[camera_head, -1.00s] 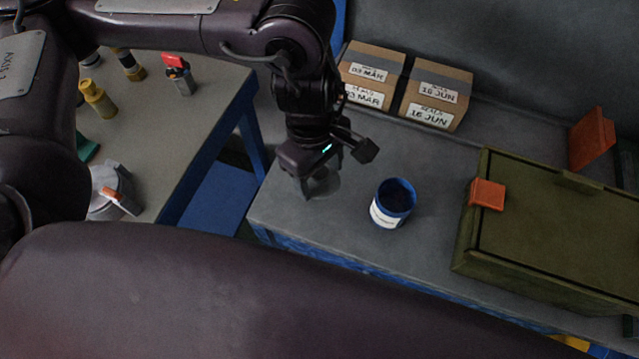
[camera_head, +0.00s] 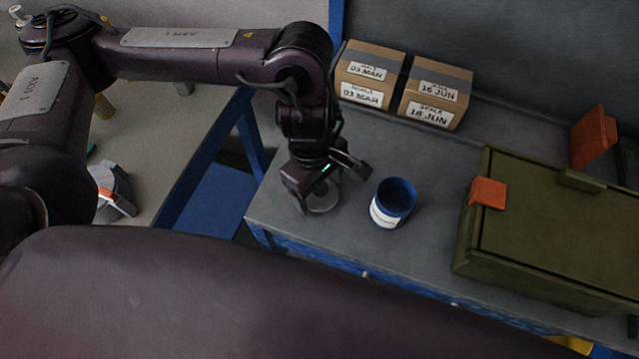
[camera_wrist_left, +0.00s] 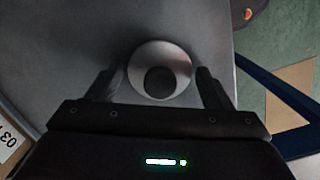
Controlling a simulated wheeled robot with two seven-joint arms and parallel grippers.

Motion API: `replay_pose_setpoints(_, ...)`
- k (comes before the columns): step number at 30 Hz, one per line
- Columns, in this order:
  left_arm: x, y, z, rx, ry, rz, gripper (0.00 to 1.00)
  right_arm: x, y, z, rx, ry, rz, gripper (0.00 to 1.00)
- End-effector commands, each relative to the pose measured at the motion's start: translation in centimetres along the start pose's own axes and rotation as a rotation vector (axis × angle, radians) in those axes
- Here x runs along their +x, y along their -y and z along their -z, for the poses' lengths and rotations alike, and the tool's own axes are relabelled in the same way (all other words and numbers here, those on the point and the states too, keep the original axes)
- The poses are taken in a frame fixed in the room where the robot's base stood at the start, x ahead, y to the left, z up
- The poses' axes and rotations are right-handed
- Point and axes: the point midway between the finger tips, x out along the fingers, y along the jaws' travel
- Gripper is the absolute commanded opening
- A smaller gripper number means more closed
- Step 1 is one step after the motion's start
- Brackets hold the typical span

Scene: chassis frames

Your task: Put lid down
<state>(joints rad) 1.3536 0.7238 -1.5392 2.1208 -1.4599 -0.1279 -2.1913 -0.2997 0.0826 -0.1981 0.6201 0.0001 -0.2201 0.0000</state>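The lid (camera_head: 324,204) is a grey disc at the left end of the grey workbench, directly under my left gripper (camera_head: 322,192). In the left wrist view the lid (camera_wrist_left: 180,65) is a pale disc with a dark round middle. It lies between the two fingers of my left gripper (camera_wrist_left: 158,88), with a gap showing on each side. The fingers are spread open. The lid appears to rest on the bench top. An open blue pot (camera_head: 383,219) with a white label stands upright to the right of the lid. My right gripper is not in view.
Two cardboard boxes (camera_head: 369,94) (camera_head: 436,112) stand at the back of the bench. A green case (camera_head: 565,235) with orange latches fills the right side. A second table (camera_head: 165,135) is at the left, across a gap. Bench around the pot is clear.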

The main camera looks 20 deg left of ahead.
Motion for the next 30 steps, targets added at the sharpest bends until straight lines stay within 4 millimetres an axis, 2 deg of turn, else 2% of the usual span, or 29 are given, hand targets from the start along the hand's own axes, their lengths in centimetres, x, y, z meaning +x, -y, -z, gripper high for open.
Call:
replay_pose_setpoints(3, -0.1, 0.0, 0.0, 0.000, 0.000, 0.000, 0.85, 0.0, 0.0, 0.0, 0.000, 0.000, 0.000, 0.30)
replay_pose_setpoints(14, -0.7, 0.0, -0.1, 0.000, 0.000, -0.001, 0.85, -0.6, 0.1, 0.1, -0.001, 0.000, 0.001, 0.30)
replay_pose_setpoints(17, -1.9, -0.1, 0.0, 0.002, -0.002, -0.005, 0.85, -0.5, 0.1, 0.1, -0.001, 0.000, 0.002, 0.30)
replay_pose_setpoints(30, -10.0, -0.1, 0.0, 0.001, -0.002, -0.005, 0.85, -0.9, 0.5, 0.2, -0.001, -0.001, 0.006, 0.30)
